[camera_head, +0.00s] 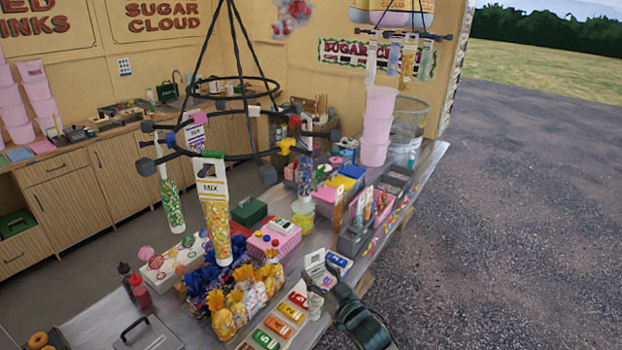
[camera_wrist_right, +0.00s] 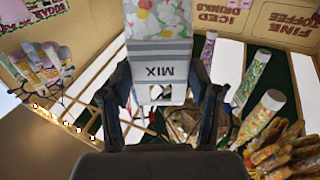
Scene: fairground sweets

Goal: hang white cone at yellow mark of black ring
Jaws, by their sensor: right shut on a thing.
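My right gripper (camera_head: 338,290) is low at the right, over the counter's near part. In the wrist view the right gripper (camera_wrist_right: 167,100) is shut on the white cone (camera_wrist_right: 160,55), gripping its white header labelled MIX; pale pastel sweets show in its bag. The cone also shows in the head view (camera_head: 316,268), partly hidden by my gripper. The black ring (camera_head: 243,157) hangs above the counter, up and left of my gripper. The yellow mark (camera_head: 286,145) is on its right side, with no cone clearly seen on it. My left gripper is out of view.
A yellow MIX cone (camera_head: 216,215) and a green cone (camera_head: 172,205) hang from the ring's near left side; another cone (camera_head: 305,170) hangs at its right. Wrapped sweets (camera_head: 230,305), a numbered tray (camera_head: 280,322) and pink tubs (camera_head: 376,125) crowd the counter.

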